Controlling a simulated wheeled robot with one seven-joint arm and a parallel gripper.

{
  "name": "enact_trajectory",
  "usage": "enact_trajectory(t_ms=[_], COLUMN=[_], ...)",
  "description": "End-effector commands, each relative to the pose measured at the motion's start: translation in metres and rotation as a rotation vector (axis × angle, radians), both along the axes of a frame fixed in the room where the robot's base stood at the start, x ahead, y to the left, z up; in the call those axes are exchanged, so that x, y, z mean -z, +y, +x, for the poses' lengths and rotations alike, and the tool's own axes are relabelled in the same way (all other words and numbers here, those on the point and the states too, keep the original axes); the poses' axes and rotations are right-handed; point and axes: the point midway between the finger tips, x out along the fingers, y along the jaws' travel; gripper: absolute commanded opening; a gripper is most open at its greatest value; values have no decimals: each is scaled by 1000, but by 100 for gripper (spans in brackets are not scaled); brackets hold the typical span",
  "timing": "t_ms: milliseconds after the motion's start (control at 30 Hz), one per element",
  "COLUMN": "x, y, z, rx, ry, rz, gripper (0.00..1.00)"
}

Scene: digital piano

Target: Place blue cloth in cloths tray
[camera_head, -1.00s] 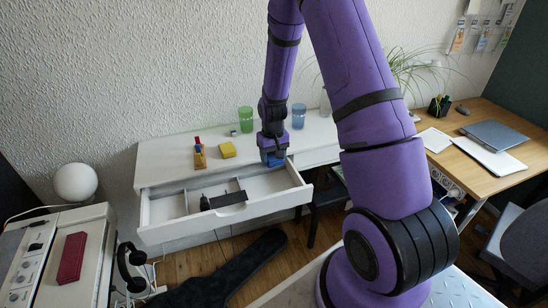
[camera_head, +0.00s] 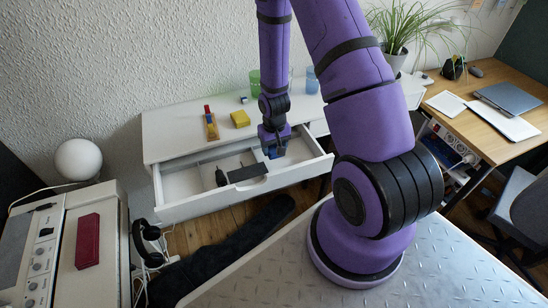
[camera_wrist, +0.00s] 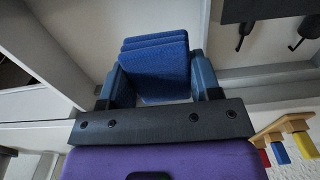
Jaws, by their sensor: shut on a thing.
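My gripper (camera_head: 273,148) is over the right part of an open white drawer (camera_head: 178,207) in the head view. In the wrist view my gripper (camera_wrist: 157,78) is shut on the folded blue cloth (camera_wrist: 155,62), with one finger on each side of it. In the head view only a bit of the blue cloth (camera_head: 273,153) shows below the fingers. I cannot tell from the head view whether it touches the drawer floor. The drawer has divided compartments; I cannot tell which of them, if any, is the cloths tray.
Dark items (camera_head: 247,173) lie in the drawer's middle. On the white desk top stand a yellow block (camera_head: 240,119), a wooden holder with coloured pieces (camera_head: 211,126), a green glass (camera_head: 254,82) and a blue glass (camera_head: 312,84). The drawer's right end looks bare.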

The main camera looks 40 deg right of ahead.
Motion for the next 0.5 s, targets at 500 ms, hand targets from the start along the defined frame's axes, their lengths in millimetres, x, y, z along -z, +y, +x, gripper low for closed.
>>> enact_trajectory(t_ms=[500], x=[51], y=[0], z=[0], rx=[0], ry=[2], rz=[0], gripper=[35])
